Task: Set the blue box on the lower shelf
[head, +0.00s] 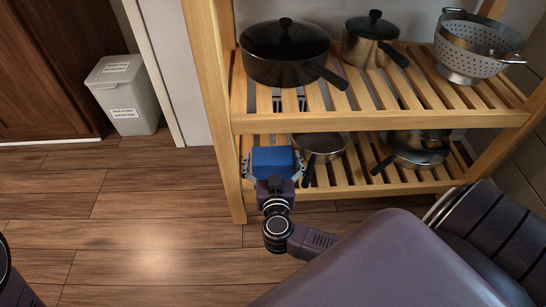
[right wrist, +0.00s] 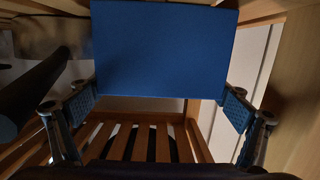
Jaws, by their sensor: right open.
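The blue box (head: 272,160) is at the left end of the lower shelf (head: 340,180) of the wooden rack, under the upper shelf. My right gripper (head: 274,172) is at the box from the front, with one finger on each side of it. In the right wrist view the blue box (right wrist: 165,48) fills the upper middle, between the two blue finger pads of the right gripper (right wrist: 160,108). The jaws are open around the box. Whether its underside rests on the slats is hidden. My left gripper is not in view.
On the lower shelf, a pan (head: 320,145) stands close right of the box, with a lidded pan (head: 418,150) farther right. The upper shelf (head: 385,115) holds a black pan (head: 283,60), a pot (head: 368,45) and a colander (head: 475,45). A rack post (head: 222,110) stands left.

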